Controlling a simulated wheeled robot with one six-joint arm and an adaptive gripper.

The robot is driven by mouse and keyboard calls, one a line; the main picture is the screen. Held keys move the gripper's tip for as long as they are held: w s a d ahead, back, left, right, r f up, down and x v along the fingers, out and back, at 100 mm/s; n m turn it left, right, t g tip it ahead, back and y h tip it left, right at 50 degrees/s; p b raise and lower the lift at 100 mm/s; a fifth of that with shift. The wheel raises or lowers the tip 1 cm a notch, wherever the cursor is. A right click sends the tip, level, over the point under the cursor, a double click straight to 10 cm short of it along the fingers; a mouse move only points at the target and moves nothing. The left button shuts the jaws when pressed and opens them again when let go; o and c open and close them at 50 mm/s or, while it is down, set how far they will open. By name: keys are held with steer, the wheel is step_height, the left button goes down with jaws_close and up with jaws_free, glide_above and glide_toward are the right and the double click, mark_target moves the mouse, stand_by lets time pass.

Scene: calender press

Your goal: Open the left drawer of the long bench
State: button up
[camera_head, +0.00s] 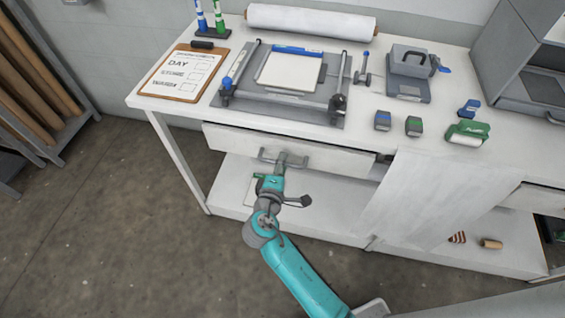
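The long bench (445,70) has a white top and runs across the view. Its left drawer (235,140) has a wide white front with a grey bar handle (264,157) near the middle. The drawer front seems to stand slightly forward of the bench, with a dark gap at its right end. My gripper (281,163) is at the handle, at the end of my teal arm, and overlaps the bar in the picture. The fingers are too small to tell whether they are closed around it.
A clipboard (182,75), a cutting press (280,85), a white roll (310,22) and small tools cover the bench top. A lower shelf (345,200) lies beneath the drawer. A white sheet (430,195) hangs over the front at right.

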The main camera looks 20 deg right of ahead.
steer(key=shift+w+d+f, duration=0.1)
steer(key=shift+w+d, duration=0.1)
steer(key=shift+w, duration=0.1)
jaws_close()
steer(key=shift+s, duration=0.1)
